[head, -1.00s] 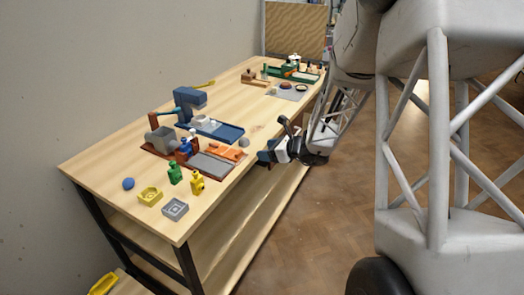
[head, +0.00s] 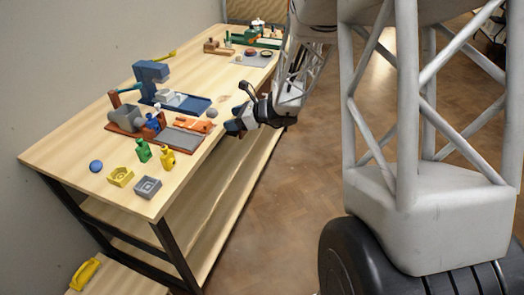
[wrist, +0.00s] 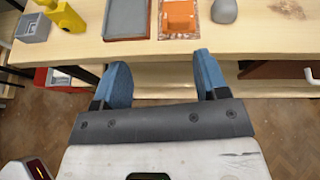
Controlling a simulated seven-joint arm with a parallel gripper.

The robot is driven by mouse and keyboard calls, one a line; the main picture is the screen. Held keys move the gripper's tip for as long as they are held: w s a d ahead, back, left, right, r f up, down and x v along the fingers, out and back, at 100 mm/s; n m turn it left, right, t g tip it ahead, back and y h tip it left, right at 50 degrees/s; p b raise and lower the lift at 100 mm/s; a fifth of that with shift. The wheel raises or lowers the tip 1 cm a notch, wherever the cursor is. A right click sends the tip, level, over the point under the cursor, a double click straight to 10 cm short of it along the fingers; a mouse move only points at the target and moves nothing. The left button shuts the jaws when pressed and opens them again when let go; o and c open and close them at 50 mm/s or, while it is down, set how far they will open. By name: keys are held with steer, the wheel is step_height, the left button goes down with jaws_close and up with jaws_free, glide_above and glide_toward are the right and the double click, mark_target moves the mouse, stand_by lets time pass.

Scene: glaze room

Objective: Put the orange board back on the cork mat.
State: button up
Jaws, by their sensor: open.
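An orange board (head: 201,126) lies near the front edge of the table, beside a grey slab (head: 178,139). In the wrist view the orange board (wrist: 179,16) shows only in part, cut off by the top edge. A speckled brown and white border (wrist: 178,37) shows around it; I cannot tell whether this is the cork mat. I cannot make out a cork mat for sure elsewhere. My gripper (head: 235,128) hangs off the table's front edge near the orange board. In the wrist view my gripper (wrist: 162,72) is open, with nothing between its blue fingers.
A grey round lump (wrist: 224,11) sits right of the orange board. A grey square dish (wrist: 32,27) and yellow bottle (wrist: 65,14) are at the left. A blue press (head: 152,75) stands behind. A lower shelf (head: 190,232) runs beneath the tabletop.

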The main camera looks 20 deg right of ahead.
steer(key=s+a+r+n+g+h, duration=0.1)
steer(key=s+a+r+n+g, duration=0.1)
steer(key=s+a+r+n, duration=0.3)
steer(key=s+a+r+n+g, duration=0.1)
steer(key=s+r+n+g, duration=0.1)
steer(key=s+n, duration=0.35)
steer(key=s+a+r+n+g+h, duration=0.1)
steer(key=s+a+r+n+g, duration=0.15)
steer(key=s, duration=0.55)
steer(key=s+d+r+n+h, duration=0.1)
steer(key=s+r+n+h, duration=0.2)
steer(key=s+n, duration=0.3)
steer(key=s+d+r+n+h, duration=0.2)
steer(key=s+n+h, duration=0.3)
steer(key=s, duration=0.8)
steer(key=shift+d+r+n, duration=0.25)
steer(key=shift+r+n, duration=0.25)
steer(key=shift+n, duration=0.1)
